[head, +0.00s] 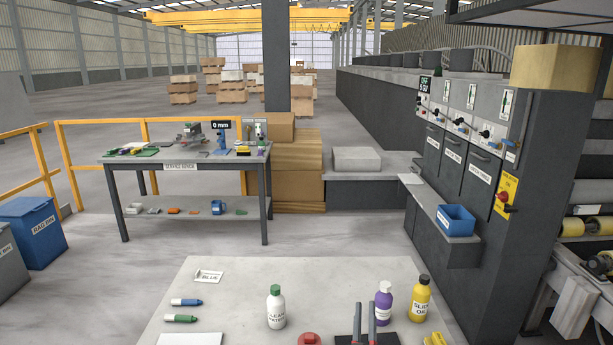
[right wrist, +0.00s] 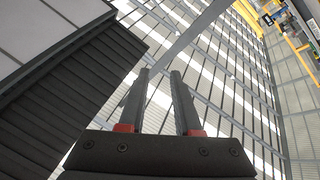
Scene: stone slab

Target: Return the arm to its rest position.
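My right gripper (head: 365,322) shows at the bottom of the head view, its two fingers pointing up over the near table. In the right wrist view its fingers (right wrist: 158,95) stand apart with nothing between them, and the hall roof shows behind them. The gripper is open and empty. My left gripper is not in the head view. How the rest of the right arm stands is hidden below the frame.
The near stone slab (head: 235,295) holds a white bottle (head: 276,308), a purple bottle (head: 384,303), a yellow bottle (head: 418,298), blue and green markers and a red object (head: 309,339). A service bench (head: 190,172) stands beyond. Grey machine cabinets (head: 470,170) line the right.

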